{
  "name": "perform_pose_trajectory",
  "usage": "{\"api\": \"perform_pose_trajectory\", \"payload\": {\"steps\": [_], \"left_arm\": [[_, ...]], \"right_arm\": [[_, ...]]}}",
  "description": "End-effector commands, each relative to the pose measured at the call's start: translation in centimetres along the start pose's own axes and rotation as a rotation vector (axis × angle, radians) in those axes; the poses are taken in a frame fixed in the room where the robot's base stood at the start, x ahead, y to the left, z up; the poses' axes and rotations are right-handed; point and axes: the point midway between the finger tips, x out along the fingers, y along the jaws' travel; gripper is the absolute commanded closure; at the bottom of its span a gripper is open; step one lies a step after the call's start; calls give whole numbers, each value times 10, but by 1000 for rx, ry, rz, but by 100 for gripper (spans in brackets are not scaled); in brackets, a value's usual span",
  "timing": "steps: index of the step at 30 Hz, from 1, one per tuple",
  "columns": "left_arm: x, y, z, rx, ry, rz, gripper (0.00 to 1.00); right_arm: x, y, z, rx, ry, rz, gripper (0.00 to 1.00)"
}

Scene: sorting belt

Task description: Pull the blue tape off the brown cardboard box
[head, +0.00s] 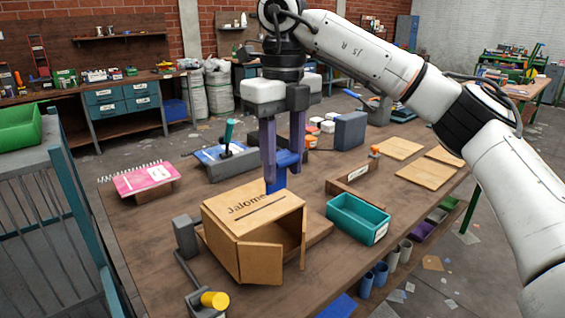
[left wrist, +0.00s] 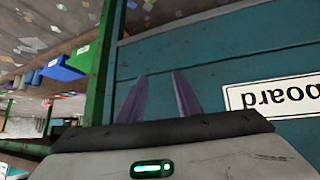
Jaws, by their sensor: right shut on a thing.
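The brown cardboard box (head: 255,222) stands on the wooden table in the head view, printed on top, with a front flap swung out. The blue tape (head: 281,174) rises at the box's far top edge. My right gripper (head: 283,168) points down there, shut on the blue tape between its purple fingers. I cannot tell whether the tape's lower end still touches the box. My left gripper (left wrist: 158,74) shows only in the left wrist view, its fingers apart with nothing between them, before a teal panel (left wrist: 215,58) with an upside-down label ending in "board".
A teal tray (head: 357,219) stands right of the box. A pink notebook (head: 146,178) lies at the left. A grey bracket (head: 186,236) and a yellow-capped part (head: 214,299) are near the box's left side. A green bin (head: 20,128) sits at far left.

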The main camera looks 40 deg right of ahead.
Motion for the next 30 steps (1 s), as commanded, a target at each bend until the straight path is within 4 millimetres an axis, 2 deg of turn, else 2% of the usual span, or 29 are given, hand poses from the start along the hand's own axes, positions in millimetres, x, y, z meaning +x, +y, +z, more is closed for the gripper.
{"api": "perform_pose_trajectory", "payload": {"steps": [30], "left_arm": [[-1, 3, -2, 2, -1, 5, 69]], "right_arm": [[0, 0, -26, 0, 0, 1, 90]]}}
